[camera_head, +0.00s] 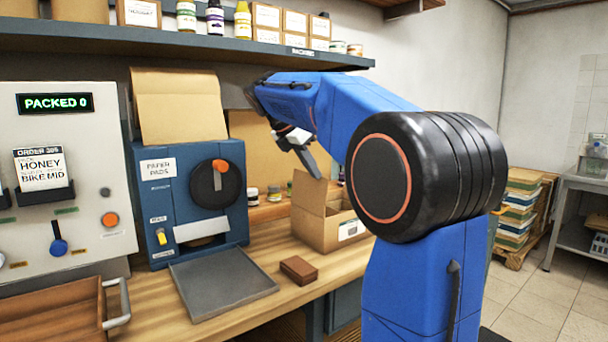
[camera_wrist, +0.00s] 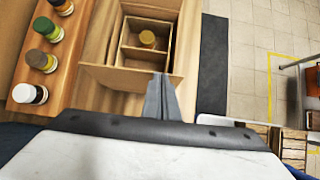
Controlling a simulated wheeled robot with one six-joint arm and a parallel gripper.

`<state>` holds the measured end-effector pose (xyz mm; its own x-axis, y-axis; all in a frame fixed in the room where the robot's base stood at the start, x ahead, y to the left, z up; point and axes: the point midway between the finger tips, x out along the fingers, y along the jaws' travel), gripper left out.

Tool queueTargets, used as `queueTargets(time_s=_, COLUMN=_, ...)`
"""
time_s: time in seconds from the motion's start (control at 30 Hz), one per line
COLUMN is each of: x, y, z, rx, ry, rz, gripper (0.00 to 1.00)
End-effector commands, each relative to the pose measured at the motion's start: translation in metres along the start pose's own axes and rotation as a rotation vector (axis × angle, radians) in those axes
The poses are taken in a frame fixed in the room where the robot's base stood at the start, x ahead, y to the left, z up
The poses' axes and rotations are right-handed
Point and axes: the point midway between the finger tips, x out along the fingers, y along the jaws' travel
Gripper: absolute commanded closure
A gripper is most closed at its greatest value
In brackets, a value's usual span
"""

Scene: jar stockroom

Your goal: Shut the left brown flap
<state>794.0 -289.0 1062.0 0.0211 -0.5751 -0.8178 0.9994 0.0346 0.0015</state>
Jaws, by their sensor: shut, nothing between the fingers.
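An open brown cardboard box (camera_head: 330,225) with a white label stands on the bench in the head view. A brown flap (camera_head: 309,192) rises at its left side. In the wrist view the box (camera_wrist: 128,77) shows from above, with inner dividers and a jar (camera_wrist: 147,38) with a tan lid in one compartment. My gripper (camera_head: 311,168) is above the box, near the top of the raised flap, fingers pointing down. In the wrist view my gripper (camera_wrist: 161,92) is shut and empty, its fingertips over the near edge of the box. Whether it touches the flap cannot be told.
A blue paper-pad machine (camera_head: 190,190) with a grey tray (camera_head: 222,285) stands left of the box. A small brown block (camera_head: 299,270) lies in front. Several jars (camera_wrist: 47,29) line a wooden rack beside the box. A shelf (camera_head: 180,42) hangs above.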

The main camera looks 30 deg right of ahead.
Motion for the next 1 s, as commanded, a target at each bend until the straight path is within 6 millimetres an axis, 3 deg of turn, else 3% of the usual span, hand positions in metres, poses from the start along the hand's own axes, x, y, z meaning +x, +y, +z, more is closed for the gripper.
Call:
queueTargets(time_s=0.5, x=0.037, y=0.000, z=0.043, rx=0.004, ry=0.381, rz=-0.003, gripper=1.00)
queueTargets(time_s=1.0, x=0.091, y=-0.001, z=0.067, rx=0.000, ry=0.372, rz=-0.003, gripper=1.00)
